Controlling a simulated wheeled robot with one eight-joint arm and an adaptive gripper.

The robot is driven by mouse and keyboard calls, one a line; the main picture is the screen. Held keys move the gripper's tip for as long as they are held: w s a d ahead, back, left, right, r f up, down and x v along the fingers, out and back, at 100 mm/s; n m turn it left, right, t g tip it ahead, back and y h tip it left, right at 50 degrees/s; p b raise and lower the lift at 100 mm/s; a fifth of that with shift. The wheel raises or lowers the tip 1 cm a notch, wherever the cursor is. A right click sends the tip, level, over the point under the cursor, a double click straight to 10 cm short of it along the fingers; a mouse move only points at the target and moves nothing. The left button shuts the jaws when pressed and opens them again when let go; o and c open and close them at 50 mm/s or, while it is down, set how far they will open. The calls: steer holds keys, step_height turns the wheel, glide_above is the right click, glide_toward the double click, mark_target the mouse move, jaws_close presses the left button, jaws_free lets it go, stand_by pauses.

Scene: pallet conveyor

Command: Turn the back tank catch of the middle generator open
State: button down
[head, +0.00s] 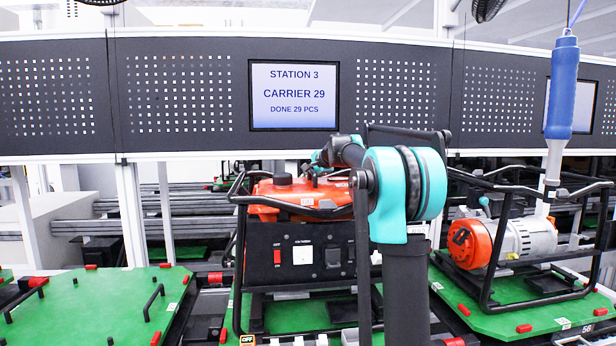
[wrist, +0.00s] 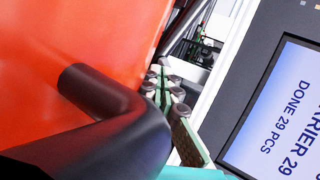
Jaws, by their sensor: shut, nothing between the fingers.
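The middle generator (head: 300,250) has a red tank (head: 270,212) with a black cap, inside a black tube frame. My arm reaches over its right side. My gripper (head: 318,167) is small and partly hidden behind the tank's top in the head view. In the wrist view my gripper (wrist: 165,88) shows with its fingers together and empty, close to the edge of the red tank (wrist: 60,40). A thick black bent tube (wrist: 105,120) crosses the near part of that view. I cannot make out the back tank catch in either view.
A second generator (head: 500,240) stands on a green pallet (head: 545,305) at right, with a blue hanging tool (head: 563,85) above it. An empty green pallet (head: 100,310) lies at left. A dark panel with a screen (head: 293,95) spans the back.

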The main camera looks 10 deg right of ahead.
steer(key=shift+w, duration=0.1)
steer(key=shift+w+a+r, duration=0.1)
steer(key=shift+w+a, duration=0.35)
steer(key=shift+a, duration=0.4)
steer(key=shift+d, duration=0.65)
